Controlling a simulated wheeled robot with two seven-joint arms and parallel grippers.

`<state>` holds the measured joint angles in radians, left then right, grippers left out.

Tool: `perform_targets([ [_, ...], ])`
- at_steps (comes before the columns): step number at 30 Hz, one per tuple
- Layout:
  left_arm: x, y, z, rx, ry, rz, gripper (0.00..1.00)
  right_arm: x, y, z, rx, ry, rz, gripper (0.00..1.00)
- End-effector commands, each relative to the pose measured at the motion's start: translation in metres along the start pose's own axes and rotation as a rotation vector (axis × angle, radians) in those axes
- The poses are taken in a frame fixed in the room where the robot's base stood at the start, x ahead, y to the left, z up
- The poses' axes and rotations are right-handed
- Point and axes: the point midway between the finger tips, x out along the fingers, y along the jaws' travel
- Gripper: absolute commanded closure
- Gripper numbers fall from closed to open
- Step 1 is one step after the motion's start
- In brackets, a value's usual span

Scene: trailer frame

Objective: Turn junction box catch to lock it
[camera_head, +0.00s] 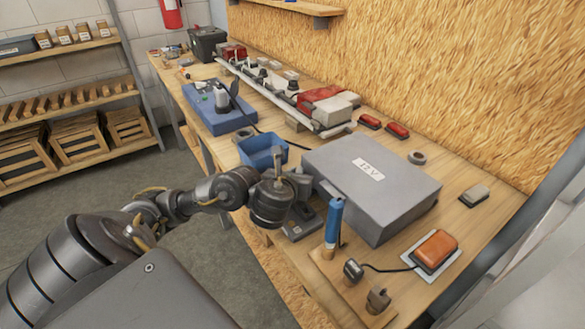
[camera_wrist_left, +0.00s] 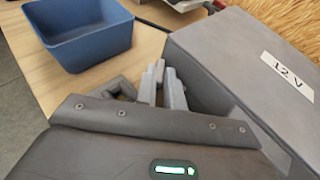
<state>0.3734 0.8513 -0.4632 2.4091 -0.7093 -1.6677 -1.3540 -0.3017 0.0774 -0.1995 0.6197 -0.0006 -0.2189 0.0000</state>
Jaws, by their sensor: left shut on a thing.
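The junction box (camera_head: 370,180) is a grey box labelled 12 V with its lid down, on the bench. It also shows at the right of the left wrist view (camera_wrist_left: 245,60). My left gripper (camera_head: 298,170) is at the box's left side, near its back left corner. In the left wrist view my left gripper (camera_wrist_left: 150,92) is shut on a small light grey piece, which looks like the catch (camera_wrist_left: 158,75). The fingers partly cover it, so its exact angle is hard to tell. My right gripper is out of view.
A blue bin (camera_head: 262,150) stands close behind my left gripper. A blue upright cylinder (camera_head: 334,222) stands before the box. An orange-topped device (camera_head: 435,250) with a cable is at the front right. A blue case (camera_head: 218,115) and a long white rail unit lie farther back.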

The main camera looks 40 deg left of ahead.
Motion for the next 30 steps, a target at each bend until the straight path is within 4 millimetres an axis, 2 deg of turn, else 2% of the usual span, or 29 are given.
perform_targets([
  [6,0.0000,-0.0033,0.0010,-0.027,0.000,0.056,1.00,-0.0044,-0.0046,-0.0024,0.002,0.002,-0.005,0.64],
  [22,0.0004,-0.0031,0.0000,-0.032,0.000,0.076,1.00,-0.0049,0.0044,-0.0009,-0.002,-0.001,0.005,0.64],
  [23,0.0004,-0.0031,0.0000,-0.032,0.000,0.076,0.86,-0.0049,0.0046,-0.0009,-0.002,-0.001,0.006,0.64],
  [27,0.0004,-0.0030,0.0000,-0.032,0.000,0.076,0.68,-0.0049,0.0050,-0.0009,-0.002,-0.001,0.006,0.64],
  [30,0.0005,-0.0033,0.0000,-0.032,0.000,0.075,0.68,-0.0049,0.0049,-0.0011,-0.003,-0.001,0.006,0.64],
])
